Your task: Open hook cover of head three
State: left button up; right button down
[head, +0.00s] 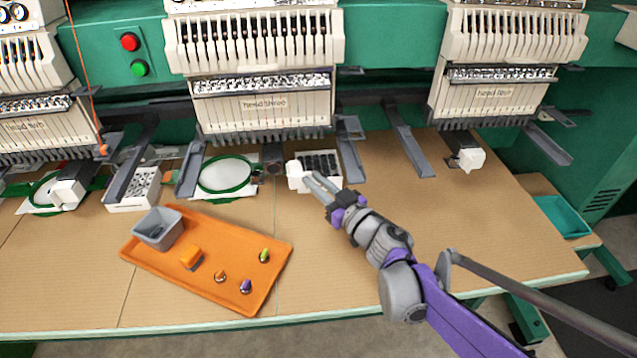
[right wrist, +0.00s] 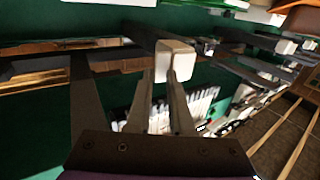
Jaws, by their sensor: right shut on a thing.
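Head three (head: 264,104) is the labelled embroidery head at the middle of the machine. Below it, a small white block-shaped hook cover (head: 294,172) sits at table level, right of a green hoop (head: 226,175) with white cloth. My right gripper (head: 308,180) reaches in from the lower right and is shut on this cover. In the right wrist view the white cover (right wrist: 175,60) sits between the fingertips (right wrist: 168,84). Whether the cover has swung at all I cannot tell. My left gripper is not in view.
A white tray with black slots (head: 322,158) stands just behind the cover. Grey arms (head: 410,140) jut out on both sides. An orange tray (head: 215,290) with a grey bin (head: 158,229) and small items lies front left. The table's right front is clear apart from my arm.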

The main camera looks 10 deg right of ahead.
jog(key=shift+w+a+r, duration=0.2)
jog(key=shift+a, duration=0.1)
jog(key=c, duration=1)
grip_release()
jog(key=v, duration=1.1)
jog(key=shift+d+f+p, duration=0.2)
jog(key=shift+d+p, duration=0.05)
jog(key=shift+p, duration=0.2)
jog(key=shift+s, duration=0.1)
